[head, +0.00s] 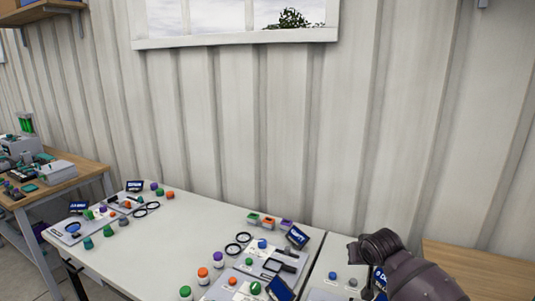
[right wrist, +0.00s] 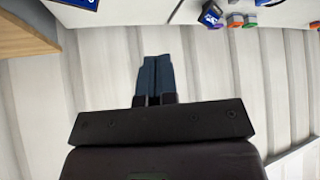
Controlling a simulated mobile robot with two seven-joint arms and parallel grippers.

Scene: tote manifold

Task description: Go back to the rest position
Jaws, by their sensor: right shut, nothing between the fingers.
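My right gripper (right wrist: 155,80) shows in the right wrist view with its two dark fingers together and nothing between them. It is in front of the pale corrugated wall, clear of the table items. In the head view my right arm enters at the lower right, over the table's right part; its fingers cannot be made out there. My left gripper is in neither view.
A white table (head: 185,220) carries grey trays, black rings, small coloured jars and dark blue signs. Coloured blocks (head: 269,222) stand near its back edge. A wooden bench (head: 90,168) with equipment is at the left; a wooden surface (head: 485,270) is at the right.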

